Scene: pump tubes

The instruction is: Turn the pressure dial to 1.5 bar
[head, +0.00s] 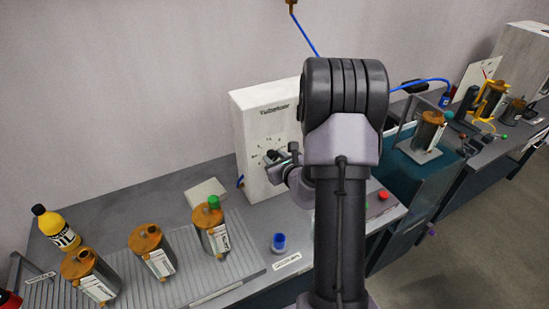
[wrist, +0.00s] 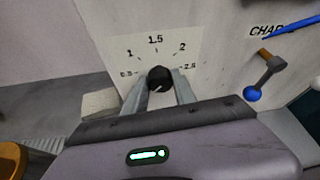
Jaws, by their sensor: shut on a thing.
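The pressure dial (wrist: 159,79) is a black round knob on the front of a white box (head: 262,112). Its printed scale (wrist: 155,50) runs from 0.5 at the left through 1, 1.5 at the top and 2 to 2.5 at the right. My gripper (wrist: 159,86) is shut on the dial, with one finger on each side of it. In the head view my gripper (head: 274,158) is at the box's front, and it hides most of the dial. I cannot tell which mark the dial points to.
A lever with a blue ball (wrist: 252,94) sticks out right of the dial. Several metal pump cylinders with orange tops, such as this one (head: 152,250), stand on the ribbed mat (head: 205,277) at left.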

